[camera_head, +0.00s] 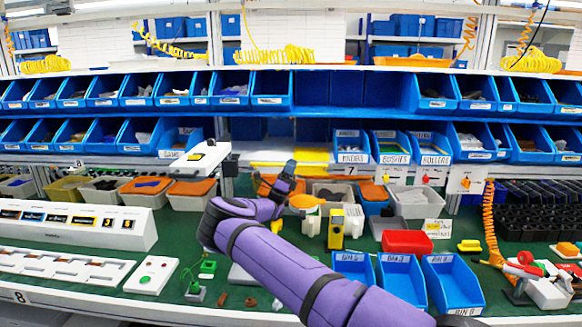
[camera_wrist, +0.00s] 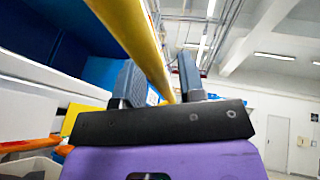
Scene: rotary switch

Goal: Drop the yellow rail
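A long yellow rail (camera_wrist: 135,25) shows in the wrist view. It runs from the top left down to between the two fingers of my gripper (camera_wrist: 158,78), close beside the left finger. The fingers stand a little apart. A narrow gap seems to show at the right finger, and I cannot tell whether both fingers touch the rail. In the head view my gripper (camera_head: 290,168) is raised above the bench, in front of the lower shelf.
Blue bins (camera_head: 270,98) fill two shelf rows behind. A yellow device (camera_head: 336,230) stands on the green bench to the right, with a red bin (camera_head: 407,242) and blue bins (camera_head: 453,283) farther right.

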